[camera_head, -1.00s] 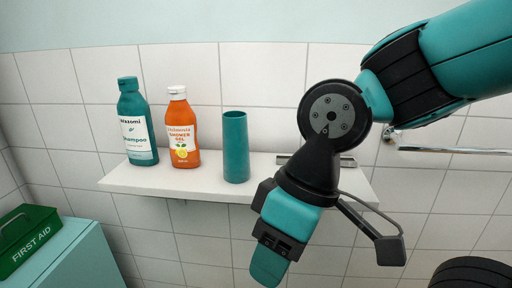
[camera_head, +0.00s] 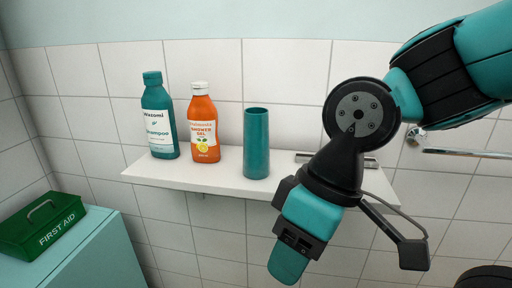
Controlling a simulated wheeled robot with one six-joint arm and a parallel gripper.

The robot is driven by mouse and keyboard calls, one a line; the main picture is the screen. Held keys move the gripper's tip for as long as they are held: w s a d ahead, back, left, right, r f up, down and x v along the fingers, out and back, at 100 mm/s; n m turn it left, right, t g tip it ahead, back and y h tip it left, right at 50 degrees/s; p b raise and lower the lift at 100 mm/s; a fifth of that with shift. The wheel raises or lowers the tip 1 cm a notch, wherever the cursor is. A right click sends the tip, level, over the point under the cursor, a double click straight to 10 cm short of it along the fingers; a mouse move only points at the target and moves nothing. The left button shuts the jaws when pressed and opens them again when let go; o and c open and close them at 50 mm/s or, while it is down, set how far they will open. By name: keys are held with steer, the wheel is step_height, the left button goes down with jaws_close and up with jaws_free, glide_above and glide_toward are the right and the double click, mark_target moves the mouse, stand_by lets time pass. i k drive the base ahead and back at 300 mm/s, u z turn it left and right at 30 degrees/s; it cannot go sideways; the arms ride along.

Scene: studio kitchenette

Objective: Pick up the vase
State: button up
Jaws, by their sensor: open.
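The vase (camera_head: 256,146) is a plain teal cylinder. It stands upright on the white wall shelf (camera_head: 226,181), to the right of the bottles. My gripper (camera_head: 288,264) points down in front of the shelf, to the lower right of the vase and apart from it. It is open and holds nothing that I can see; the gap between its fingers is hard to make out from this side.
A teal shampoo bottle (camera_head: 159,116) and an orange shower gel bottle (camera_head: 203,125) stand left of the vase. A flat metallic item (camera_head: 337,159) lies on the shelf behind my arm. A towel rail (camera_head: 465,151) is at right. A green first aid box (camera_head: 42,224) sits on a cabinet (camera_head: 83,254).

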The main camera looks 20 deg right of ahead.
mark_target(256, 148)
steer(key=u, duration=1.95)
steer(key=k, duration=1.1)
steer(key=z, duration=1.7)
steer(key=i, duration=0.5)
steer(key=z, duration=0.05)
